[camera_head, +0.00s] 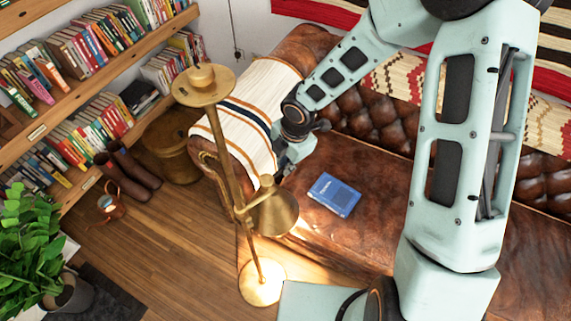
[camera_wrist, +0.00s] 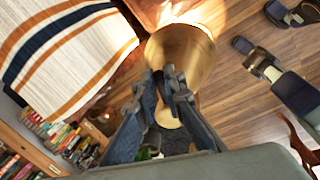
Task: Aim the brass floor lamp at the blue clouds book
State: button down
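The brass floor lamp (camera_head: 227,150) stands in front of the sofa arm, its round base on the wood floor. Its cone shade (camera_head: 275,213) hangs low on a side arm and throws light downward, onto the base and the sofa front. The blue clouds book (camera_head: 334,195) lies flat on the leather seat, right of the shade. My gripper (camera_head: 285,168) is just above the shade. In the wrist view the fingertips (camera_wrist: 165,80) are close together in front of the brass shade (camera_wrist: 190,50). Whether they touch or hold the lamp is hidden.
A brown leather sofa (camera_head: 345,240) fills the middle and right, with a striped blanket (camera_head: 255,110) over its arm. Bookshelves (camera_head: 80,110), brown boots (camera_head: 125,175) and a potted plant (camera_head: 30,250) stand at the left. Some floor (camera_head: 170,235) left of the lamp is clear.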

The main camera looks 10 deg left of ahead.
jog(key=shift+f+b, duration=0.1)
jog(key=shift+b, duration=0.35)
jog(key=shift+a+b, duration=0.1)
jog(key=shift+b, duration=0.4)
jog(key=shift+s+a+t+h+b, duration=0.15)
jog(key=shift+t+h+b, duration=0.4)
jog(key=shift+b, duration=0.65)
jog(key=b, duration=0.2)
jog(key=r+t+h+b, duration=0.1)
jog(key=b, duration=0.2)
jog(key=shift+s+a+r+t+h, duration=0.15)
jog(key=shift+s+a+t+h, duration=0.1)
jog(key=shift+s, duration=0.1)
jog(key=shift+s+r+b, duration=0.1)
jog(key=shift+r+b, duration=0.3)
jog(key=shift+r, duration=0.05)
jog(key=c, duration=2)
grip_release()
jog(key=shift+a, duration=0.1)
jog(key=shift+r+p, duration=0.1)
jog(key=shift+p, duration=0.45)
